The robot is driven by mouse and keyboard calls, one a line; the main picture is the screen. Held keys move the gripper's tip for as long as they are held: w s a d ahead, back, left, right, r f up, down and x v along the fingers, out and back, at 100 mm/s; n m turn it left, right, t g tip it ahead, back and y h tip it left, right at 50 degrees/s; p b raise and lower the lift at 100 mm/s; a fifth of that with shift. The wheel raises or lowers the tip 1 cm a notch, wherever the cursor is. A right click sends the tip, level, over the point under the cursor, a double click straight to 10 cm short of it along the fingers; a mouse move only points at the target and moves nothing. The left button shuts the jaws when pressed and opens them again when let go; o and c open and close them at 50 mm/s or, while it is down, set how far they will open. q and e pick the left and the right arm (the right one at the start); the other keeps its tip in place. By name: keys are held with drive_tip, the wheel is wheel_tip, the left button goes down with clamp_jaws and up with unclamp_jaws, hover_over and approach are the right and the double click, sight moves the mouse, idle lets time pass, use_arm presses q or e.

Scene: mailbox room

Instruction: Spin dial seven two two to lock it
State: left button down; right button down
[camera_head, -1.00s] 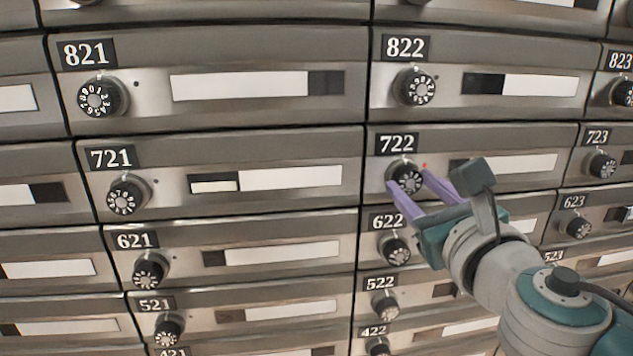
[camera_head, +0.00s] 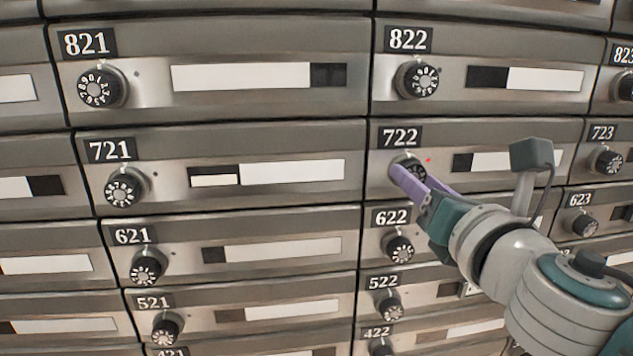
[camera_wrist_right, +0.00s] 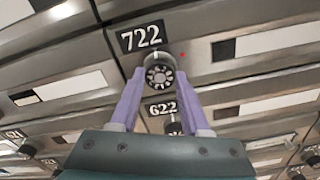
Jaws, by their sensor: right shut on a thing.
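The 722 dial (camera_head: 408,166) is a black round knob with white digits, under the 722 label on its mailbox door. It shows whole in the right wrist view (camera_wrist_right: 159,76). A small red dot is to the right of the dial. My right gripper (camera_head: 408,177) has its purple fingers around the dial's sides, shut on it; in the wrist view the fingers (camera_wrist_right: 158,82) reach up to either side of the dial. In the head view the fingers hide part of the dial. My left gripper is not in view.
Mailbox doors with similar dials surround it: the 622 dial (camera_head: 399,248) just below, the 822 dial (camera_head: 418,79) above, the 723 dial (camera_head: 606,161) to the right and the 721 dial (camera_head: 123,187) to the left. The space before the left doors is clear.

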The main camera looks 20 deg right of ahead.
drive_tip(key=shift+m, duration=14)
drive_tip(key=shift+c, duration=1.9)
unclamp_jaws()
